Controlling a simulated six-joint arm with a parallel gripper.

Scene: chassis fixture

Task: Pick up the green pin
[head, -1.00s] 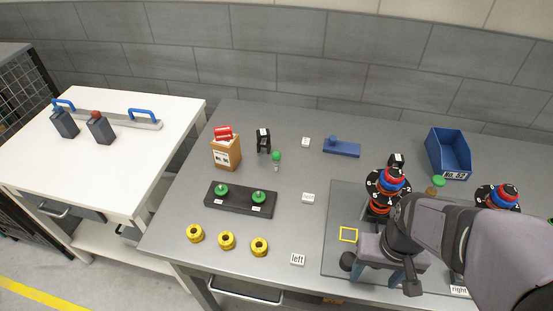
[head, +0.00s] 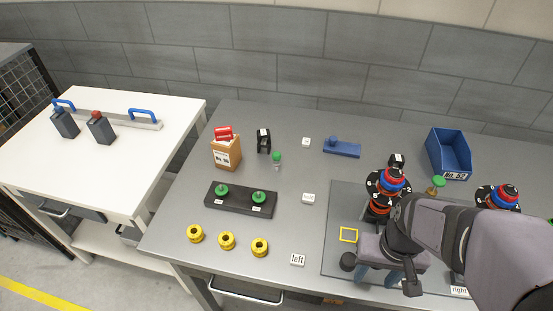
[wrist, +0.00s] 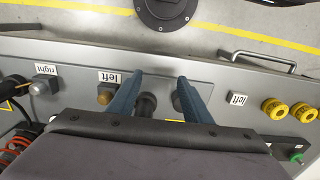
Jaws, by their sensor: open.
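A small green-headed pin (head: 276,157) with a pale stem stands on the grey table, left of centre in the head view. Two green knobs (head: 221,191) sit in a black rack in front of it. A green-topped brass piece (head: 438,182) is at the right, below the blue bin; which of these is the named pin, I cannot tell for sure. My gripper (head: 378,277) is open over the panel near the front edge, far right of the green-headed pin. In the wrist view its blue fingers (wrist: 158,88) are apart, with a dark cylinder (wrist: 147,104) below between them.
Yellow rings (head: 227,241) lie along the front left. An orange-brown box (head: 226,154) and a black clip-like piece (head: 263,141) stand near the green-headed pin. Dial stacks (head: 388,182) rise close beside my arm. The blue bin (head: 448,151) is behind. The table's middle is mostly clear.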

